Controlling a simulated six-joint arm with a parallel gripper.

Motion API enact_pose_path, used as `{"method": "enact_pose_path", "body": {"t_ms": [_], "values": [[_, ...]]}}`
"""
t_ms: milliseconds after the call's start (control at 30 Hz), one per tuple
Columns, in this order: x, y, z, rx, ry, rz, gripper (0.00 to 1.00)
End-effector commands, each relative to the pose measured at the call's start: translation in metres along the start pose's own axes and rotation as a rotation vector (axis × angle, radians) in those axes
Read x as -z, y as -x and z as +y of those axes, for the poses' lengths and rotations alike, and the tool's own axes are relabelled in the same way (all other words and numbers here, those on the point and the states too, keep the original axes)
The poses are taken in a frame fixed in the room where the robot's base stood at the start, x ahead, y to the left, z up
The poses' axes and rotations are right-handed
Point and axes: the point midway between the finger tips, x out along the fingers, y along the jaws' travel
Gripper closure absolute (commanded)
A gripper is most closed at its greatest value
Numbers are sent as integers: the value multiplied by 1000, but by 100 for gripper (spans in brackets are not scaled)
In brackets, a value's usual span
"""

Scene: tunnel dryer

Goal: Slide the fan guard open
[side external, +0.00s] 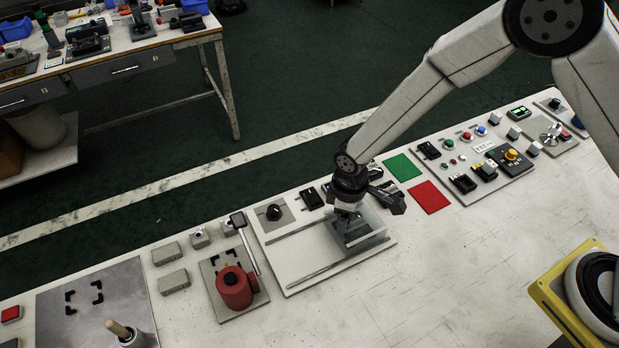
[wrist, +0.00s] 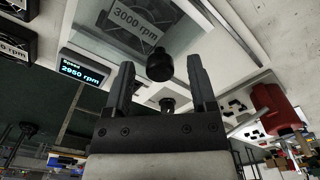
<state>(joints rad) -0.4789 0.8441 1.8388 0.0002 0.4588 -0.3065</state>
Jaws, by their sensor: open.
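The fan guard (side external: 372,238) is a clear, see-through box on a pale base plate with rails, at the middle of the bench in the side view. In the wrist view its clear pane (wrist: 125,38) lies above a "3000 rpm" label. A black round knob (wrist: 160,68) stands out from the guard. My gripper (side external: 346,214) is down at the guard in the side view. In the wrist view my gripper (wrist: 160,62) is open, with one finger on each side of the knob and visible gaps. In the side view the gripper hides the knob.
A small screen (wrist: 85,70) reads "2950 rpm". A red canister (side external: 235,288) on its plate stands left of the guard's base plate (side external: 300,262). Green (side external: 402,167) and red (side external: 429,197) pads lie to the right. The base plate's left part is clear.

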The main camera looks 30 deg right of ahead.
Motion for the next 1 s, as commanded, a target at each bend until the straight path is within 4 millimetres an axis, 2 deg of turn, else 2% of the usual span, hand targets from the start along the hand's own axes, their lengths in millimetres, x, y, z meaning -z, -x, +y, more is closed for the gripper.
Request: {"method": "enact_pose_path", "body": {"t_ms": [100, 333, 1000], "values": [[0, 0, 0, 0, 0, 0, 27], [0, 0, 0, 0, 0, 0, 100], [0, 1, 0, 0, 0, 0, 100]]}}
